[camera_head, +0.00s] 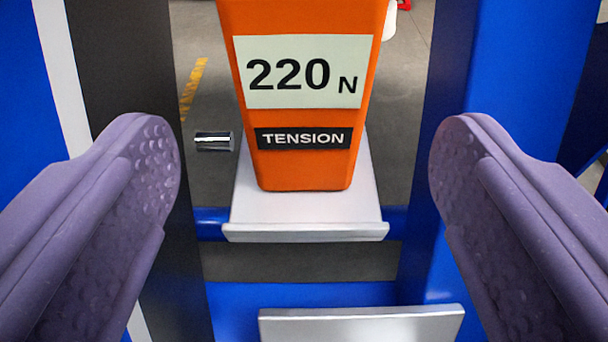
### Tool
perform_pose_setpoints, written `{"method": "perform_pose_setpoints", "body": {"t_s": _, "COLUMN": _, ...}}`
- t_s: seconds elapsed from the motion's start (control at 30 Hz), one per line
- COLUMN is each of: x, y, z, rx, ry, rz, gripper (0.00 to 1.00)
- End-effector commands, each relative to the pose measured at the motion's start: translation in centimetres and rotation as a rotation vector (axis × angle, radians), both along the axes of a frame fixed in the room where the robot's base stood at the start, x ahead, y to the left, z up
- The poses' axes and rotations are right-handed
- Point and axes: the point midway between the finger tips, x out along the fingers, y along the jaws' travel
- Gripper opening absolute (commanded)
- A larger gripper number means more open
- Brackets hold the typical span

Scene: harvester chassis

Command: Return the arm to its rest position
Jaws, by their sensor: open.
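My gripper (304,165) is open and empty. Its two purple, dimpled fingers stand wide apart at the left and right of the head view. Between them and farther off is an orange tapered device (244,125) with a white label (310,97) reading "220 N" and a black label reading "TENSION" (303,138). Its base rests on a light grey shelf (305,215) with a raised front lip. The fingers do not appear to touch it. The top of the device is cut off by the picture edge.
Blue chassis posts (500,60) stand at the right, and a dark post (125,60) at the left. A short metal peg (214,141) sticks out left of the device. A second grey shelf (362,326) is below, near a blue crossbar (300,294). Grey floor with a yellow line (192,88) shows behind.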

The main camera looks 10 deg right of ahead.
Motion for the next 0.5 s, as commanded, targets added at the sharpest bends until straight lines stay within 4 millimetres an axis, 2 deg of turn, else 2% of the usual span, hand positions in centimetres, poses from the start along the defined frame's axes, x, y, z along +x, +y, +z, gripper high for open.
{"method": "perform_pose_setpoints", "body": {"t_s": 0.1, "x": -1.5, "y": 0.4, "z": 0.6, "rx": 0.000, "ry": 0.000, "rz": 0.001, "gripper": 0.83}}
{"method": "perform_pose_setpoints", "body": {"t_s": 0.2, "x": -2.1, "y": 0.5, "z": 0.6, "rx": 0.000, "ry": -0.001, "rz": 0.000, "gripper": 0.83}}
{"method": "perform_pose_setpoints", "body": {"t_s": 0.5, "x": -2.2, "y": 0.5, "z": 0.5, "rx": 0.001, "ry": -0.001, "rz": 0.000, "gripper": 0.83}}
